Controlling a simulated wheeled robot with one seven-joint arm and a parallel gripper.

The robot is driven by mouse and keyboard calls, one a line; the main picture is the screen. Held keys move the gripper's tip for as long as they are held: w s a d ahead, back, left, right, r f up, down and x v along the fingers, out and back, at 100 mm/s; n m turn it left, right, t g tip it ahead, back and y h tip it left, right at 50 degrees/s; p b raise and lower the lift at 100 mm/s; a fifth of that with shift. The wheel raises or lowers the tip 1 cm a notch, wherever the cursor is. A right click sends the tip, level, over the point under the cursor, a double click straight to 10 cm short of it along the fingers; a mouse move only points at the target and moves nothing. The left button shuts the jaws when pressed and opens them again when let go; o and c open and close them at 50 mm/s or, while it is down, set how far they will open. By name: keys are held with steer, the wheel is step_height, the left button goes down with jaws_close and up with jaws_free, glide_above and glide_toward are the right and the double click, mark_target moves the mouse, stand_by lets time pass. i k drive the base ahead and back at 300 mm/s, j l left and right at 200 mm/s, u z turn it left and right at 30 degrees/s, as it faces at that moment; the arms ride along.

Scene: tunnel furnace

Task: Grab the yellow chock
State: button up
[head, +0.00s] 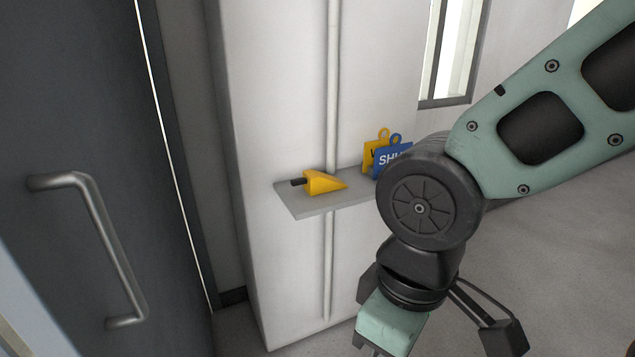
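The yellow chock (325,183) is a small wedge with a dark handle on its left end. It lies on a grey shelf (308,206) fixed to a white column, near the shelf's left part. My gripper (372,350) is at the bottom of the head view, pointing down, lower than the shelf and to the right of the chock. It is apart from the chock. Its fingertips are cut off by the picture's lower edge, so its opening does not show.
A yellow tag (374,150) and a blue tag (390,160) stand on the shelf right of the chock, partly behind my arm. A dark door with a metal handle (108,250) is at the left. A pale pipe (332,80) runs up the column behind the shelf.

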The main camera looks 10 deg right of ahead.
mark_target(315, 183)
steer(key=i+l+u, duration=0.1)
steer(key=i+l, duration=0.8)
steer(key=i+u, duration=0.2)
steer(key=u, duration=1.1)
steer(key=i, duration=0.3)
